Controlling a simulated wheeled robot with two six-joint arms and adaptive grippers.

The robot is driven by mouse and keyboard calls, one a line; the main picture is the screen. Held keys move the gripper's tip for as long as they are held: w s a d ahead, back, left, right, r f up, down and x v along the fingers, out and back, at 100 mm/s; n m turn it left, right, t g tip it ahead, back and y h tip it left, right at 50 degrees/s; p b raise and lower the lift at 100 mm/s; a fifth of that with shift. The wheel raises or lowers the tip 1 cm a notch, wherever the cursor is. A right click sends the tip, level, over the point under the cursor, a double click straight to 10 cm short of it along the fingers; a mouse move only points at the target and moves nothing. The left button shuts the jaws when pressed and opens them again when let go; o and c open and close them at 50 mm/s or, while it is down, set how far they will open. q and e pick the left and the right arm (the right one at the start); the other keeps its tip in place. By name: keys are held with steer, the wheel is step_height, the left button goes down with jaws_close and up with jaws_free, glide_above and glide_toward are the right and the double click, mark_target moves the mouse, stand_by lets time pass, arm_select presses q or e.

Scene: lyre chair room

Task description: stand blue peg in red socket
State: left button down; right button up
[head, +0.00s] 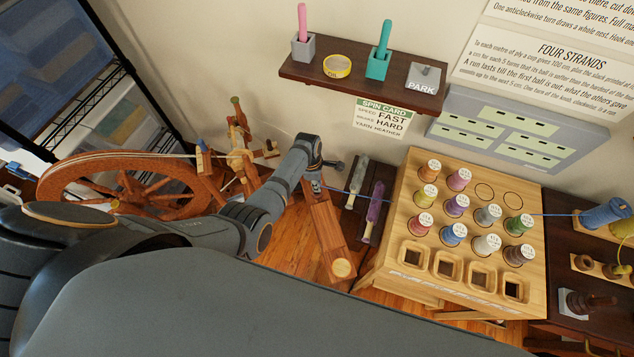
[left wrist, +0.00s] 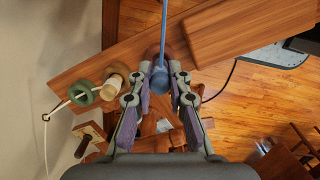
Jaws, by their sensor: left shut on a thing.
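My left gripper (head: 316,186) is above the wooden beam of the spinning wheel. In the left wrist view its fingers (left wrist: 159,70) are shut on a small blue peg (left wrist: 159,83). A blue cord (left wrist: 164,30) runs from the peg away from the gripper. A reddish-brown rounded thing (left wrist: 153,52) shows just beyond the fingertips. I cannot tell if it is the red socket or if the peg touches it. The peg is too small to make out in the head view. My right gripper is not in view.
The spinning wheel (head: 130,185) stands left. A pale wooden spool rack (head: 402,205) with several bobbins stands right. The blue cord reaches toward a large blue spool (head: 603,214) at far right. A wall shelf (head: 350,84) hangs above.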

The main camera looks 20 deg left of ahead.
arm_select(q)
steer(key=shift+f+b, duration=1.1)
steer(key=shift+f, duration=0.4)
steer(key=c, duration=1.2)
jaws_free()
steer(key=shift+r, duration=0.1)
steer(key=r, duration=0.4)
steer(key=a+r, duration=0.1)
steer(key=r, duration=0.6)
steer(key=shift+s+a+r, duration=0.2)
steer(key=shift+r, duration=0.15)
